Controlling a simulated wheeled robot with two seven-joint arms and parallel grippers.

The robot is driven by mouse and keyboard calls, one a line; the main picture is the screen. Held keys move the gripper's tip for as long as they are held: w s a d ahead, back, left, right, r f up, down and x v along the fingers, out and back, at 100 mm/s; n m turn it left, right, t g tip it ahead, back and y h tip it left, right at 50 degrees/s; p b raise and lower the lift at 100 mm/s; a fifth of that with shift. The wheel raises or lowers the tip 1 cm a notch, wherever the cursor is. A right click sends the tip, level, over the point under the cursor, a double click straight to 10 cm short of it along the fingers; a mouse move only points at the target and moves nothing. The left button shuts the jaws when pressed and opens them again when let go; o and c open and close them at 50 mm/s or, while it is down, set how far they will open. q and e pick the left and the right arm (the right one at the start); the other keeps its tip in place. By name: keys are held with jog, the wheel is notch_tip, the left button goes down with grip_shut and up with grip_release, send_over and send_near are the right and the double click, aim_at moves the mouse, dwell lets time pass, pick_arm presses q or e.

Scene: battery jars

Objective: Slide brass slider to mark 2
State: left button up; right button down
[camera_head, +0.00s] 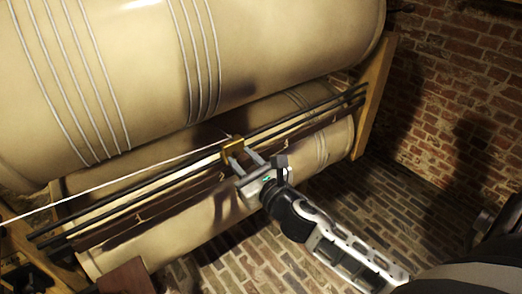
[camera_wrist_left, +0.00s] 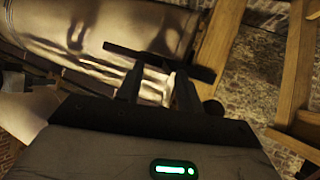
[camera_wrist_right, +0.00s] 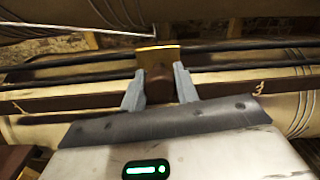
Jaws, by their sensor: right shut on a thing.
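The brass slider (camera_head: 234,149) sits on the dark rails (camera_head: 300,121) in front of the lower jar, with a white cord running left from it. My right gripper (camera_head: 243,160) is shut on it; in the right wrist view the fingers (camera_wrist_right: 158,88) stand either side of the slider (camera_wrist_right: 158,62). On the strip below the rails, a mark reading 3 (camera_wrist_right: 258,87) lies right of the slider. Another mark (camera_wrist_right: 18,107) lies left, too small to read. In the left wrist view, my left gripper (camera_wrist_left: 158,88) has its fingers apart, with a dark bar (camera_wrist_left: 150,58) across their tips.
A large cream jar (camera_head: 240,55) lies above the rails, a second jar (camera_head: 190,225) behind and below them. Wooden posts (camera_head: 374,95) bound the rack. A brown block (camera_head: 127,276) is at the lower left. Brick floor (camera_head: 400,190) is clear at the right.

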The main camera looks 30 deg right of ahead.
aim_at(227, 170)
jog(key=a, duration=0.4)
jog(key=shift+s+a, duration=0.2)
jog(key=shift+a, duration=0.05)
jog(key=c, duration=1.1)
grip_release()
jog(key=shift+o, duration=0.2)
jog(key=shift+d, duration=0.1)
